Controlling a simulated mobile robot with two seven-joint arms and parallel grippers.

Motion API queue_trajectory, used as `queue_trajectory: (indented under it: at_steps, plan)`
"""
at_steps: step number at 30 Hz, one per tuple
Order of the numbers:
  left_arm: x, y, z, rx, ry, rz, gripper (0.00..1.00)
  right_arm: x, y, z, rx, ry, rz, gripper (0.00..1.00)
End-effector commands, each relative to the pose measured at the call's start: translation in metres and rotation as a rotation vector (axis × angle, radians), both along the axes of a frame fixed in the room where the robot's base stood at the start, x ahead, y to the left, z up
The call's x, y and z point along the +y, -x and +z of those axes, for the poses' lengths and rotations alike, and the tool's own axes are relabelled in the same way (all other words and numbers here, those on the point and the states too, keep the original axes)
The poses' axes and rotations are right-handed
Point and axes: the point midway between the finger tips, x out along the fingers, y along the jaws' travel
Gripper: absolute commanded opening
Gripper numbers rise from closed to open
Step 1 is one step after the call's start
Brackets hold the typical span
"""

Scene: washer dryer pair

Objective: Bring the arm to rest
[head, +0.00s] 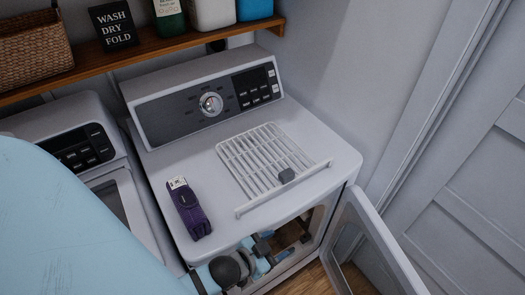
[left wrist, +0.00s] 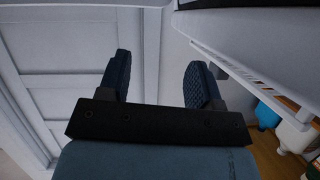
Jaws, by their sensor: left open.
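My left gripper (left wrist: 162,75) is open in the left wrist view, with nothing between its two dark blue fingers. In the head view, light blue and grey parts of my left arm show low in front of the dryer (head: 180,160), by its front opening; the fingertips are hard to make out there. A large light blue part of my arm fills the lower left of the head view. My right gripper is not in view.
The dryer door (head: 385,245) stands open at the right. A white wire rack (head: 262,160) and a purple object (head: 188,207) lie on the dryer top. A washer (head: 75,140) stands at the left. A wooden shelf (head: 150,45) holds a basket, a sign and bottles.

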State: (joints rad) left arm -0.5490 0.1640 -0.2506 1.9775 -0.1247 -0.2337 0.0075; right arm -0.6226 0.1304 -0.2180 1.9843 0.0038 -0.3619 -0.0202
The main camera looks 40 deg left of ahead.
Motion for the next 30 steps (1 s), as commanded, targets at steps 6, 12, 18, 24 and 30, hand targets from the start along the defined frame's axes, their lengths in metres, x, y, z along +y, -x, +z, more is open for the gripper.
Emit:
queue_trajectory:
  at_steps: [6, 12, 18, 24, 30]
  plan:
    - [0.006, 0.041, -0.034, 0.208, 0.071, 0.063, 0.59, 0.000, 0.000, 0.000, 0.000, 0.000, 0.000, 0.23]
    - [0.006, 0.043, -0.035, 0.215, 0.074, 0.064, 0.59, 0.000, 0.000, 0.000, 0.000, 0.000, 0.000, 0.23]
    - [0.006, 0.042, -0.034, 0.214, 0.074, 0.064, 0.59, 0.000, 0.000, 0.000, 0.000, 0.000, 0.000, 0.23]
    - [0.006, 0.042, -0.034, 0.213, 0.073, 0.063, 0.50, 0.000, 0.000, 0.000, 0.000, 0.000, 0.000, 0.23]
    - [0.006, 0.042, -0.034, 0.212, 0.072, 0.064, 0.43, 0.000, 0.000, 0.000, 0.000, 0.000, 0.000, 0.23]
